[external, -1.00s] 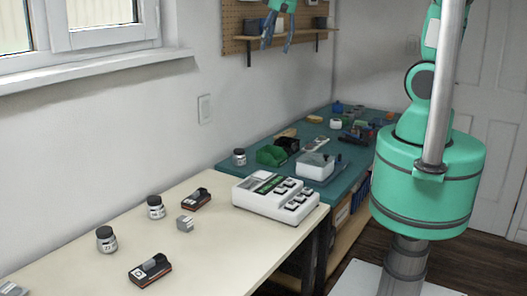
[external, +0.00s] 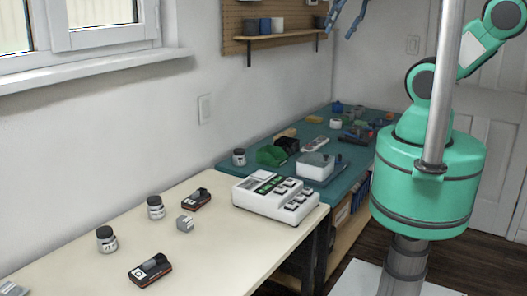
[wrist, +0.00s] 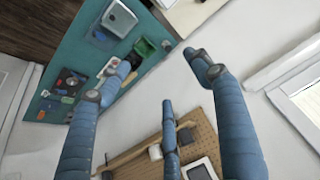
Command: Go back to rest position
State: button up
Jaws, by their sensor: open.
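My gripper (external: 342,24) shows at the top edge of the external view, in the air above the far end of the benches. Only its blue fingers are in the picture; the rest of it is cut off. In the wrist view my gripper (wrist: 158,66) has its blue fingers spread apart, with nothing between them. It is open and touches nothing that I can see. My green arm reaches up and out of the picture at the top right.
A teal mat (external: 232,166) holds bins and small parts. A white device (external: 275,197) stands at the end of the cream table (external: 215,262), with jars and small boxes on it. A pegboard with a shelf (external: 276,38) hangs on the wall; it also shows in the wrist view (wrist: 205,150).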

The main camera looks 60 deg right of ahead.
jog(key=shift+s+f, duration=0.1)
jog(key=shift+s, duration=0.55)
jog(key=shift+f, duration=0.1)
notch_tip(320, 180, down, 6)
jog(key=b, duration=0.6)
jog(key=shift+o, duration=0.5)
jog(key=shift+w+a, duration=0.1)
